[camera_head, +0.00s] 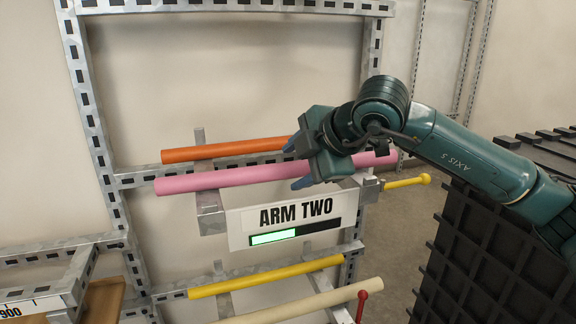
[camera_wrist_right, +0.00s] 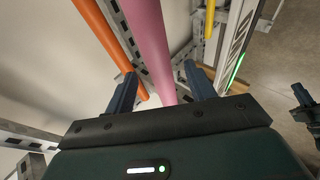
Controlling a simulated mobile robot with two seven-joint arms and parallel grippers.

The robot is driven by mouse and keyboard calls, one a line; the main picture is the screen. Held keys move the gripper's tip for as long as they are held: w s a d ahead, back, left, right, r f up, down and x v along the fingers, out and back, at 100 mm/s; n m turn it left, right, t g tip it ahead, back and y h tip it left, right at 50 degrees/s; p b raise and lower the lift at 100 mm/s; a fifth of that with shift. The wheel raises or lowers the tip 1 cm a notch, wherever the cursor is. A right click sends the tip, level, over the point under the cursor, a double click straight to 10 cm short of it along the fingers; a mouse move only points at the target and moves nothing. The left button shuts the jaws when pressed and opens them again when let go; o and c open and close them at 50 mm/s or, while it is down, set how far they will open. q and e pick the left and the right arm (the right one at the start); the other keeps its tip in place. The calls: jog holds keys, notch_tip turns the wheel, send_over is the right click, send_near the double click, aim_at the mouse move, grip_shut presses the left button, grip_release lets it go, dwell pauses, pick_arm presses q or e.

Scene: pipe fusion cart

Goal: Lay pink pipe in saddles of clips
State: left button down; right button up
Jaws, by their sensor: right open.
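The pink pipe (camera_head: 220,179) runs across the rack arms above the "ARM TWO" sign (camera_head: 290,217). My right gripper (camera_head: 296,164) is at the right part of the pipe, with one blue finger above it and one below in the head view. In the right wrist view the pink pipe (camera_wrist_right: 150,40) passes between the spread fingers of the same gripper (camera_wrist_right: 162,80), with gaps visible beside it. The jaws are open. The part of the pipe behind the gripper is hidden. I cannot make out the clips or their saddles. My left gripper is not in the head view.
An orange pipe (camera_head: 225,150) lies close behind the pink one. A yellow pipe (camera_head: 265,277) and a cream pipe (camera_head: 310,302) lie lower. A black gridded block (camera_head: 480,235) stands under my right arm.

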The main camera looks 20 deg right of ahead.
jog(key=shift+x, duration=0.95)
jog(key=shift+r, duration=0.1)
jog(key=shift+c, duration=0.2)
jog(key=shift+r, duration=0.1)
grip_shut()
